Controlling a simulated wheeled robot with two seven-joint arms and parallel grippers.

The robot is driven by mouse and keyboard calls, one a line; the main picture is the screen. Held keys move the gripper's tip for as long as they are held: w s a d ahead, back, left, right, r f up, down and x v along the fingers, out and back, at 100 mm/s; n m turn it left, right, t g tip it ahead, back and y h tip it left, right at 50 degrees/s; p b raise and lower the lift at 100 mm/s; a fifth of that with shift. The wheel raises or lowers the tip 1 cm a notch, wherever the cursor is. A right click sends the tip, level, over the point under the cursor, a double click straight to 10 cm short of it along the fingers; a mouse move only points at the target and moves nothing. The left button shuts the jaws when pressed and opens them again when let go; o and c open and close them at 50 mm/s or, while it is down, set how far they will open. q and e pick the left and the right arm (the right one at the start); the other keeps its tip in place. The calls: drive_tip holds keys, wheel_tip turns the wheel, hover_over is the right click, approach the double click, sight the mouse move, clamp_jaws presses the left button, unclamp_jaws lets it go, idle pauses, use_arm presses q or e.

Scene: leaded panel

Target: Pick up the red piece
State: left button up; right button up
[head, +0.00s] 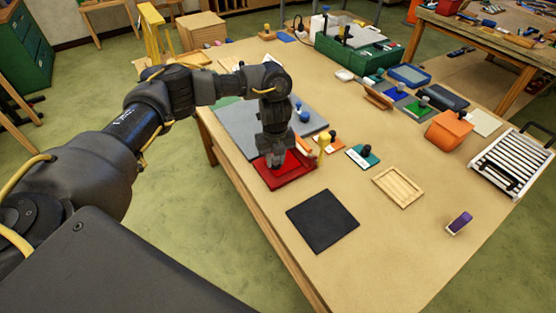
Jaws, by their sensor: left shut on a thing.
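The red piece (290,178) lies near the left edge of the wooden table, in front of the grey board. My left gripper (277,161) points straight down over its far left part. The fingers are shut on it, and they hide the spot where they grip. I cannot tell whether the red piece is clear of the surface below. My right gripper is not in view.
A grey board (242,132) lies behind the red piece, and a yellow piece (323,143) stands close on its right. A black mat (322,221), a teal piece with a dark knob (363,156) and a wooden frame (401,187) lie nearby. The table's front right is mostly clear.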

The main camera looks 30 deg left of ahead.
use_arm(q)
drive_tip(key=shift+w+r, duration=0.1)
drive_tip(key=shift+r, duration=0.4)
drive_tip(key=shift+s+d+r+b, duration=0.1)
drive_tip(key=shift+d+r+b, duration=0.15)
drive_tip(key=shift+r, duration=0.35)
drive_tip(key=shift+s+d+r+b, duration=0.1)
drive_tip(key=shift+r+b, duration=0.15)
drive_tip(key=shift+r, duration=0.35)
drive_tip(key=s+d+b, duration=0.1)
drive_tip(key=s+d, duration=0.2)
drive_tip(key=d, duration=0.2)
drive_tip(key=s+d+b, duration=0.1)
drive_tip(key=s+d, duration=0.2)
drive_tip(key=d, duration=0.2)
drive_tip(key=s+d+b, duration=0.1)
drive_tip(key=s+d, duration=0.2)
drive_tip(key=d, duration=0.2)
drive_tip(key=shift+b, duration=0.4)
drive_tip(key=shift+a, duration=0.1)
